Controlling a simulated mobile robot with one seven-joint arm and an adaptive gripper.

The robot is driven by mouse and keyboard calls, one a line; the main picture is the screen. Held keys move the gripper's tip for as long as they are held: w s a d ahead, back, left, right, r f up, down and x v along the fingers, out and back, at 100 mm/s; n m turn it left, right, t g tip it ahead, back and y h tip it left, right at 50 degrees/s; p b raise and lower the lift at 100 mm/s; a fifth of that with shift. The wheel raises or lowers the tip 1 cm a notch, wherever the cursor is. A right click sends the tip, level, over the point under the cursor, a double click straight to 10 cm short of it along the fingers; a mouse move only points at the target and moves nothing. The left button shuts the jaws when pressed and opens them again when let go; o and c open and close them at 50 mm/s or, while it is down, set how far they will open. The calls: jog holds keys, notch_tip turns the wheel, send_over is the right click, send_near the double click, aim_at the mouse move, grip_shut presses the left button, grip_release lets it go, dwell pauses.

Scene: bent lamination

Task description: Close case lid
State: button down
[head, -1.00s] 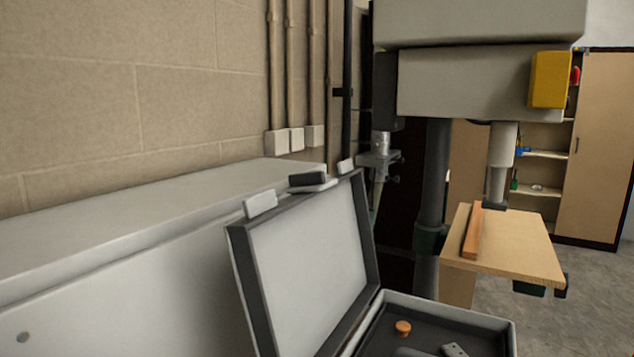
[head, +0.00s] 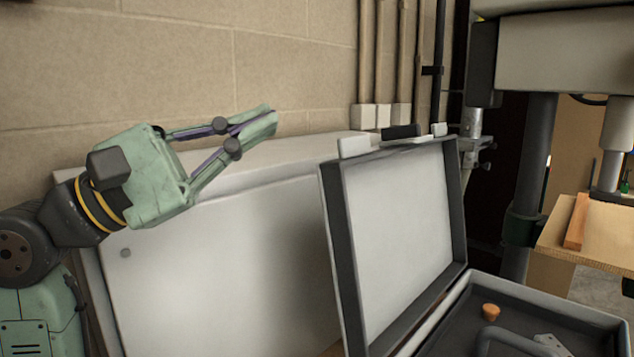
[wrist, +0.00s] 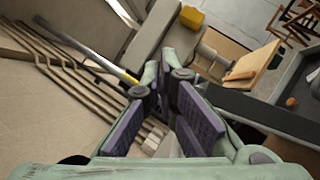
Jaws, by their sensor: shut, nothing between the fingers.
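The case lid (head: 400,235) stands open and upright, with a pale inner panel, a dark frame and latches on its top edge. The case base (head: 560,318) lies open to its right, cut off by the lower edge of the head view. An orange knob-like piece (head: 491,312) and a grey metal piece (head: 550,343) lie inside; the orange piece also shows in the wrist view (wrist: 291,101). My gripper (head: 272,118) is left of the lid and a little higher, apart from it. Its fingers are shut and empty, pointing right.
A grey cabinet or box (head: 220,265) stands against the block wall, behind and left of the lid. A drill press (head: 565,55) with a wooden table (head: 605,235) stands to the right. Pipes (head: 400,50) run down the wall.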

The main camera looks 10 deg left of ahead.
jog(key=w+a+f+y, duration=0.3)
jog(key=w+f+y, duration=0.3)
jog(key=p+x, duration=0.3)
jog(key=x, duration=0.6)
jog(key=shift+w+t, duration=0.25)
jog(key=shift+t, duration=0.05)
